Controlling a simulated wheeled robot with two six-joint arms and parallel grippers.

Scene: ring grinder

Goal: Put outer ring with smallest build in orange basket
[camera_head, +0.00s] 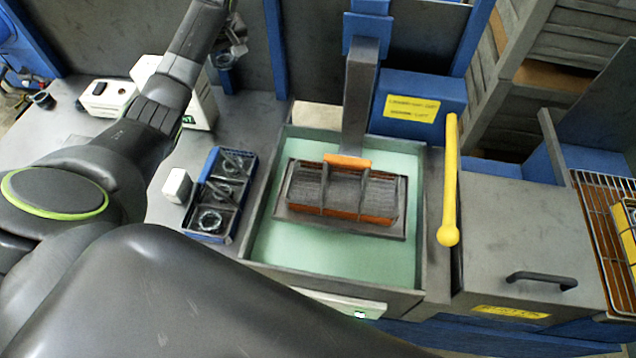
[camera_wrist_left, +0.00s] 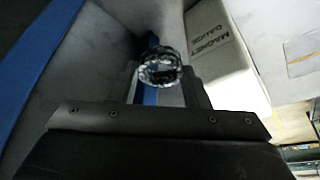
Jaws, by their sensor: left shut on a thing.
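My left gripper (camera_head: 232,48) is at the top left of the head view, small and partly hidden by its own arm, in front of a dark panel. In the left wrist view the fingers (camera_wrist_left: 160,85) are shut on a shiny metal ring (camera_wrist_left: 158,68). The ring's size cannot be compared with others from here. A basket with orange edges and handle (camera_head: 347,161) sits in the green-lined basin, well to the right of and nearer than the gripper. My right gripper does not show.
A blue divided tray (camera_head: 247,182) holds several metal parts, next to a small white block (camera_head: 177,186). A white box marked magnet gauge (camera_wrist_left: 228,58) stands beside the left gripper. A yellow lever (camera_head: 449,185) rises right of the basin. A wire rack (camera_head: 592,225) is far right.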

